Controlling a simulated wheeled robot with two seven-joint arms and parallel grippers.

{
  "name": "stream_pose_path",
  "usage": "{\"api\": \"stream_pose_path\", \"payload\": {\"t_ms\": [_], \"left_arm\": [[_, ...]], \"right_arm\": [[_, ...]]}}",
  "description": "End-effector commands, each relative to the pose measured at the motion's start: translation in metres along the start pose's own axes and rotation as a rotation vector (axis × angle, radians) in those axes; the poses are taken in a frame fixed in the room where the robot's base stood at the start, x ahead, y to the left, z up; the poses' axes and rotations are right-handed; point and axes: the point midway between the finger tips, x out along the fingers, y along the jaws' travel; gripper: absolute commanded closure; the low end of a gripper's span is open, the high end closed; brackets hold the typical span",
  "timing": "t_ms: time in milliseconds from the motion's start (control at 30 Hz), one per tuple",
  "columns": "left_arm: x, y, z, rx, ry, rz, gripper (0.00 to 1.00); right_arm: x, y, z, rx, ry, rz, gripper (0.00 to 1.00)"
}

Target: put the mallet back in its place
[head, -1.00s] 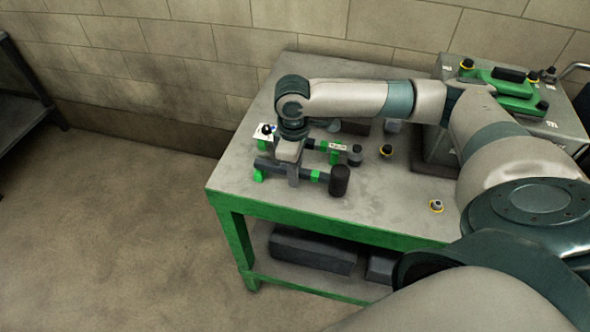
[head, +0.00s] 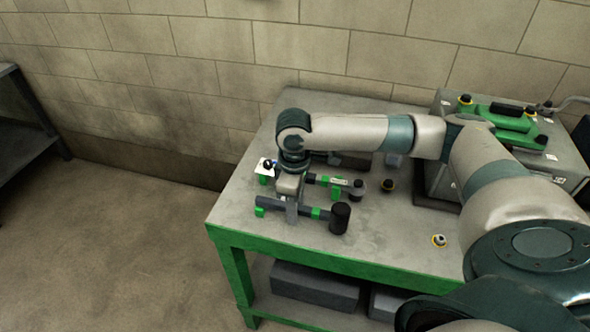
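The mallet lies nearly level above the near part of the workbench top (head: 385,230). Its black head (head: 340,217) points right, and its dark handle (head: 275,204) runs left. A green band (head: 317,213) shows near the head and a green piece (head: 259,212) at the handle's left end. My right gripper (head: 292,211) points down over the middle of the handle, with its fingers around it, and looks shut on it. One finger hides part of the handle. Whether the mallet touches a support is hard to tell. My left gripper is not in view.
Just behind is another tool with a green band (head: 337,187). A small white card (head: 265,168) stands at the left. A grey case (head: 437,165) with a green part stands at right.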

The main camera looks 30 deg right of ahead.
Motion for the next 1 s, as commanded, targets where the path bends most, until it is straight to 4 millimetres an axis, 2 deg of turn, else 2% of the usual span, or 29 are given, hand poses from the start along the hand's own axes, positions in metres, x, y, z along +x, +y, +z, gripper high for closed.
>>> {"api": "stream_pose_path", "payload": {"t_ms": [167,700,833,1000], "left_arm": [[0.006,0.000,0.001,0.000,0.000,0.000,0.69],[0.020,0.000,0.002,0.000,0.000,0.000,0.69],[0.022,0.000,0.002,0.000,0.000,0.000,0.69],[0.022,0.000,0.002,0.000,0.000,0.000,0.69]], "right_arm": [[-0.027,0.001,-0.001,0.000,0.004,0.002,0.61],[-0.132,0.000,0.000,-0.001,0.003,0.003,0.61],[-0.148,0.000,0.000,-0.001,0.002,0.002,0.61],[-0.157,0.000,0.000,-0.001,0.001,0.001,0.61]]}}
